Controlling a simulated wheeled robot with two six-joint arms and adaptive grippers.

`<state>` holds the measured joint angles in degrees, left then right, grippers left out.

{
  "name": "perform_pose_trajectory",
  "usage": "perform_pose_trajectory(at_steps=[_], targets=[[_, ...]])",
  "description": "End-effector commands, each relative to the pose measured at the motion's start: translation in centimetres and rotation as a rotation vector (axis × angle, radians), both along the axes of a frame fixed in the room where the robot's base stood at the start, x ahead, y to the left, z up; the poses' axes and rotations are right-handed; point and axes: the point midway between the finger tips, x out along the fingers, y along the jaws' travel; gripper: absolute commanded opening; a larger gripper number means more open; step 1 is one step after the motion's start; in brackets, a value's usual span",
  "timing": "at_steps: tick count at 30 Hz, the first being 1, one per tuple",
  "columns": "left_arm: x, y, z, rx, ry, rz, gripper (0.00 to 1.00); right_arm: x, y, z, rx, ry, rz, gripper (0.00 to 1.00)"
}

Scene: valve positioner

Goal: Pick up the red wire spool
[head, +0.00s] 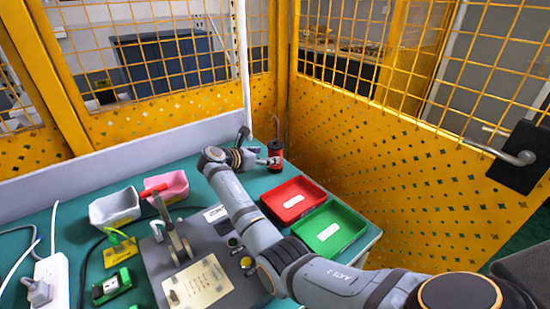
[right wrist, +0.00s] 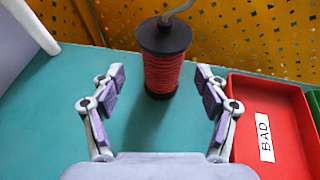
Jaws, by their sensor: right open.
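The red wire spool (head: 275,159) stands upright at the far end of the teal table in the head view. It has black end flanges, red wire wound between them and a grey wire rising from its top. It also shows in the right wrist view (right wrist: 162,75), straight ahead and centred between the fingers. My right gripper (head: 262,159) is just left of the spool in the head view. In the right wrist view its fingers (right wrist: 160,84) are spread wide and empty, with clear space around the spool. My left gripper is out of view.
A red tray (head: 308,190) labelled BAD in the right wrist view and a green tray (head: 346,231) lie to the right. Grey (head: 116,209) and pink (head: 166,184) bins stand at left. A lever fixture (head: 175,240) is in front. Yellow mesh fencing (head: 420,180) closes the back.

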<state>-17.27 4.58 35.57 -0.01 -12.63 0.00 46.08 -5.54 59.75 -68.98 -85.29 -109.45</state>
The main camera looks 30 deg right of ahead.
Motion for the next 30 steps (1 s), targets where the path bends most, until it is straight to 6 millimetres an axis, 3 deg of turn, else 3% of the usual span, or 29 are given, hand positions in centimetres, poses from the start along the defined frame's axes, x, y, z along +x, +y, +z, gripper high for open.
perform_pose_trajectory(at_steps=[10,18,30], targets=[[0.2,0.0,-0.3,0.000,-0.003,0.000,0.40,0.9,-4.5,-1.3,-0.002,0.001,-0.001,0.75],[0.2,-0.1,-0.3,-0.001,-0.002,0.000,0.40,1.0,-4.9,-1.5,0.000,-0.001,0.001,0.75],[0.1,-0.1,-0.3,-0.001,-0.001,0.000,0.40,1.0,-4.8,-1.5,0.000,-0.001,0.001,0.22]])
